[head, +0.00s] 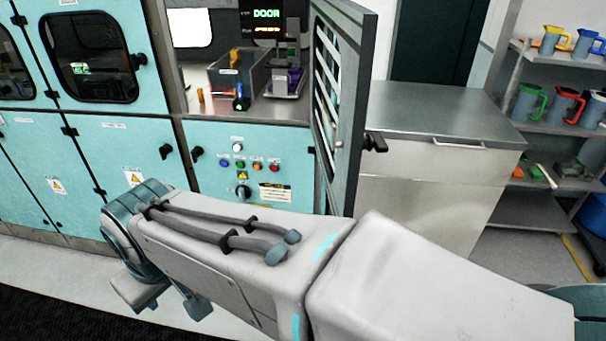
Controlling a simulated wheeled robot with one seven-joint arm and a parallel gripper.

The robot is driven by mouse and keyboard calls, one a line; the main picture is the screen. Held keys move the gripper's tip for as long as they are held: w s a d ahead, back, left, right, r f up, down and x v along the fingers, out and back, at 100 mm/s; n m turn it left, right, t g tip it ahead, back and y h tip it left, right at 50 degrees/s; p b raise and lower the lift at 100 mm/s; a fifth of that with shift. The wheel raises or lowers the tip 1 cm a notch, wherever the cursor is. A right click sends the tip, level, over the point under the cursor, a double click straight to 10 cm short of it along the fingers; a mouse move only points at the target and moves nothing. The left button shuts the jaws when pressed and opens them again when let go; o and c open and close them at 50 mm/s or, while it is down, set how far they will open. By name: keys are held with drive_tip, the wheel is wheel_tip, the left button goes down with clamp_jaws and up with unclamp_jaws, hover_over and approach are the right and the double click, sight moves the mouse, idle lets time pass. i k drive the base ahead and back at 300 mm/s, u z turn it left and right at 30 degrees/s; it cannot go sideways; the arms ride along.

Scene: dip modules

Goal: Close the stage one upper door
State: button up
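The upper door (356,75) with a dark frame and light slats stands swung open on the right side of the upper compartment. Its black handle (375,142) sticks out to the right. The compartment (190,103) behind it is open at the front. My arm stretches across the lower middle, in front of the machine and below the door. Parts of what seems to be my gripper (168,298) show under the arm's left end, apart from the door. Its fingers are mostly hidden, so its opening is unclear.
A grey bin (228,78) and a tray (285,92) with a purple item sit inside the compartment. A display (266,14) reads DOOR. Buttons (239,163) are on the panel below. A steel cabinet (430,190) stands right of the door, then shelves (532,127) with colored jugs.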

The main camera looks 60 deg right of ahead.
sight(355, 27)
drive_tip(key=z, duration=1.55)
drive_tip(key=k, duration=1.35)
drive_tip(key=z, duration=0.8)
drive_tip(key=i, duration=1.3)
drive_tip(key=u, duration=0.25)
